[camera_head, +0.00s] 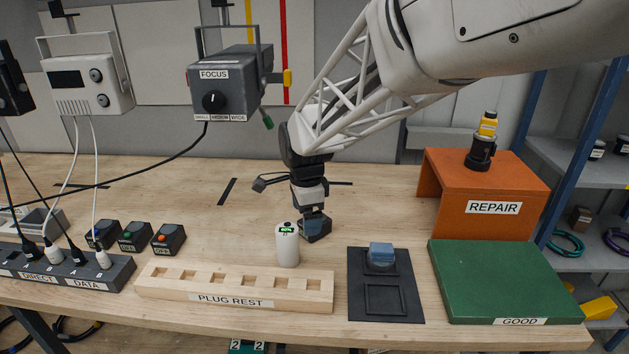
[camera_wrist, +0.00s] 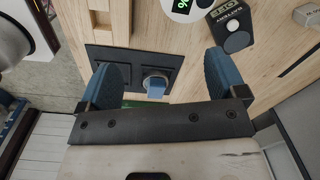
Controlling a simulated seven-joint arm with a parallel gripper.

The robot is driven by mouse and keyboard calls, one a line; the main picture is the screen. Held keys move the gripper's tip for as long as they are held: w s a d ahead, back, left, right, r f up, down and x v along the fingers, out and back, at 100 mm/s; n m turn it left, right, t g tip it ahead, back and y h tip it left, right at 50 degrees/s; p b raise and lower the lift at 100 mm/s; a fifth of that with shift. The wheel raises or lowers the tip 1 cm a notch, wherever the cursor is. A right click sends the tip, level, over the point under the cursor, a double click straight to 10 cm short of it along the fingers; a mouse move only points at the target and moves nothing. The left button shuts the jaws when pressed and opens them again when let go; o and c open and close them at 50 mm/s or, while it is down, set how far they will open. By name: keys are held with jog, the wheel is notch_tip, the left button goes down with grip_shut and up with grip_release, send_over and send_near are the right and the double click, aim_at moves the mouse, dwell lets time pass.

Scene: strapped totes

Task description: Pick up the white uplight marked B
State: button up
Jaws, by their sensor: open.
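No letter B is readable on any white thing, so I cannot tell which is the uplight. A white upright cylinder (camera_head: 287,246) with a green display on top stands behind the plug rest; its top shows in the wrist view (camera_wrist: 180,7). A white boxy fixture (camera_head: 85,82) with a dark panel hangs at upper left in the head view.
The plug rest (camera_head: 235,299) and black mat (camera_head: 385,335) lie in front. A green GOOD pad (camera_head: 505,280) and orange REPAIR stand (camera_head: 485,190) are at right. A grey FOCUS lamp (camera_head: 230,80) hangs above. Small button boxes (camera_head: 135,236) and a socket strip (camera_head: 65,272) are at left.

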aim_at(287, 229)
jog(key=shift+m, duration=0.9)
jog(key=a+f, duration=0.1)
jog(key=w+a, duration=0.1)
jog(key=a, duration=0.1)
jog(key=w+a+f, duration=0.1)
jog(key=a, duration=0.1)
jog(key=shift+w+f, duration=0.1)
jog(key=shift+f, duration=0.2)
jog(key=shift+f, duration=0.1)
jog(key=shift+f, duration=1.2)
jog(key=shift+f, duration=0.15)
jog(key=shift+f, duration=2.45)
jog(key=shift+c, duration=0.3)
jog(key=c, duration=1.3)
